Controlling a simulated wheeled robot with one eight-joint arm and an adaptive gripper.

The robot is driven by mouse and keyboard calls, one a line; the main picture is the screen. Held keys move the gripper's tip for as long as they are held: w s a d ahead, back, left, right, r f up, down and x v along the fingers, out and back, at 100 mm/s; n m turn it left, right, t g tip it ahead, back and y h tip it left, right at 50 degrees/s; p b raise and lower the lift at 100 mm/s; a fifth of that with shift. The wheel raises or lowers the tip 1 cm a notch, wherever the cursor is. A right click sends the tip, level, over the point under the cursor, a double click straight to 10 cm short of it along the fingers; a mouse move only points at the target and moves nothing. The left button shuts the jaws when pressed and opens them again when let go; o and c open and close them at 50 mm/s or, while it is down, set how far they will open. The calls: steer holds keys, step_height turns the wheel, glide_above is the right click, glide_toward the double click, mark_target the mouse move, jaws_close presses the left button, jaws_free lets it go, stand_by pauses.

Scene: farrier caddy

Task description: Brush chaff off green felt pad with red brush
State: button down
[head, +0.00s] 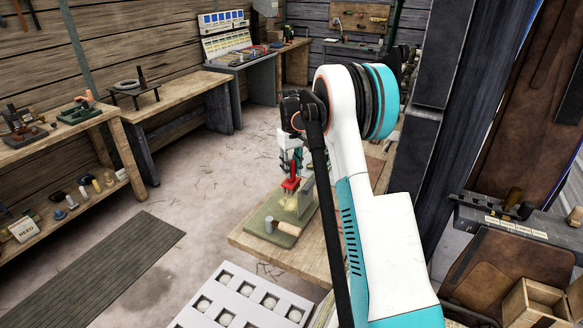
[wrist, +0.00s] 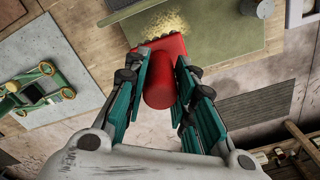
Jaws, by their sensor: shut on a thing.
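My gripper (wrist: 160,82) is shut on the red brush (wrist: 162,50) in the wrist view, with its teal-lined fingers on either side of the handle. The brush's dark bristles face the green felt pad (wrist: 220,30), at the near edge of the yellow chaff (wrist: 170,18). I cannot tell whether the bristles touch the pad. In the head view the red brush (head: 291,184) stands over the green pad (head: 262,226), with pale chaff (head: 291,204) just below it. My arm hides part of the bench there.
A grey cylinder (head: 269,224) and a peach-coloured roll (head: 289,229) are on the pad's near part. The wooden bench (head: 297,258) continues around it. A white tray with round items (head: 241,297) lies in front. A dark ribbed mat (head: 97,270) lies on the floor at left.

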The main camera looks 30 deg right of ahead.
mark_target(291, 181)
steer(key=shift+f+b, duration=1.4)
steer(key=shift+f, duration=1.05)
steer(key=shift+f+b, duration=0.3)
steer(key=shift+f, duration=0.25)
steer(key=shift+s+a, duration=0.1)
steer(key=s+a, duration=0.2)
steer(key=a, duration=0.1)
steer(key=shift+a+r, duration=0.1)
steer(key=shift+a, duration=0.05)
steer(key=shift+w+d, duration=0.55)
steer(key=shift+d, duration=0.35)
steer(key=shift+w+d, duration=0.5)
steer(key=shift+d, duration=0.4)
steer(key=shift+a, duration=0.15)
